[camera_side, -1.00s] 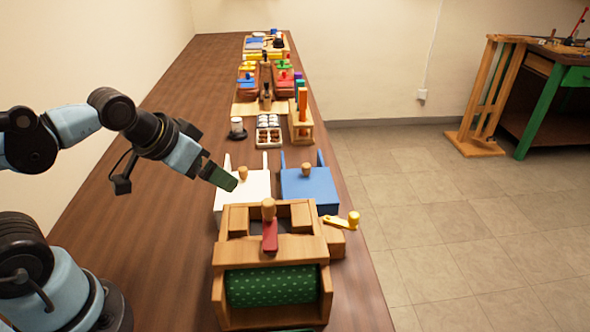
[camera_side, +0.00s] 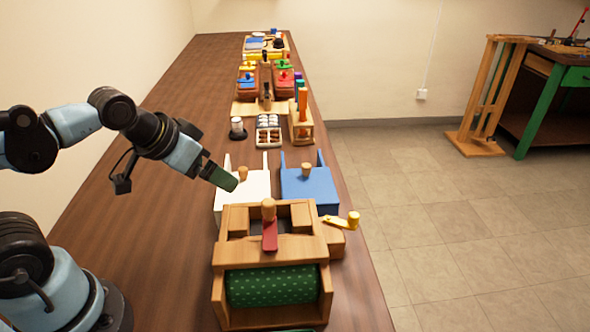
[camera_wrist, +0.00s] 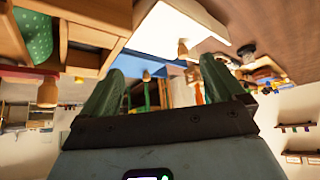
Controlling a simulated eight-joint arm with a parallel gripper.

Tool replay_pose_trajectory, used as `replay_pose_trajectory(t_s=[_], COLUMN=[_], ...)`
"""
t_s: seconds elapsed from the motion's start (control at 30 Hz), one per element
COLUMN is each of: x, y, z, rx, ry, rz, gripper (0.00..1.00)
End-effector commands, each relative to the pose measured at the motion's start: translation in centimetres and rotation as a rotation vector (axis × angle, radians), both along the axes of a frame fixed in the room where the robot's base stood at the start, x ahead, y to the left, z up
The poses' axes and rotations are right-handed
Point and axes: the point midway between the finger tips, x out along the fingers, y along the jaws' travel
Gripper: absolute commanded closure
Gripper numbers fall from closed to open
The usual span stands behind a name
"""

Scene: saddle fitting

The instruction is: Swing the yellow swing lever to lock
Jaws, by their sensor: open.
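The yellow swing lever (camera_side: 342,222) sticks out from the right side of the wooden fixture (camera_side: 268,248), with a wooden knob on its outer end. A red lever (camera_side: 270,235) with a wooden knob is on the fixture's top middle. A green dotted roll (camera_side: 272,286) lies in the fixture's front. I cannot pick out the yellow lever in the wrist view.
A white box (camera_side: 257,186) and a blue box (camera_side: 310,190), each with a wooden knob, stand behind the fixture. A jar (camera_side: 237,128), a small tray (camera_side: 268,140) and a wooden rack (camera_side: 301,130) stand farther back. The table left of the boxes is clear.

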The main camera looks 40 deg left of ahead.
Motion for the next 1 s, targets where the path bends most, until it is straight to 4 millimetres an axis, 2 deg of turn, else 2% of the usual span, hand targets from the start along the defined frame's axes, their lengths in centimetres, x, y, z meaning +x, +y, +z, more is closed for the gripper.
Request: replay_pose_trajectory(t_s=[0.37,0.57,0.7,1.0], x=[0.0,0.7,2.6,7.8], y=[0.0,-0.6,-2.2,-7.5], z=[0.0,0.8,2.7,5.9], rx=[0.000,-0.007,-0.020,-0.038], ry=[0.000,0.022,0.085,0.267], rz=[0.000,-0.011,-0.039,-0.108], gripper=[0.04,0.35,0.53,0.53])
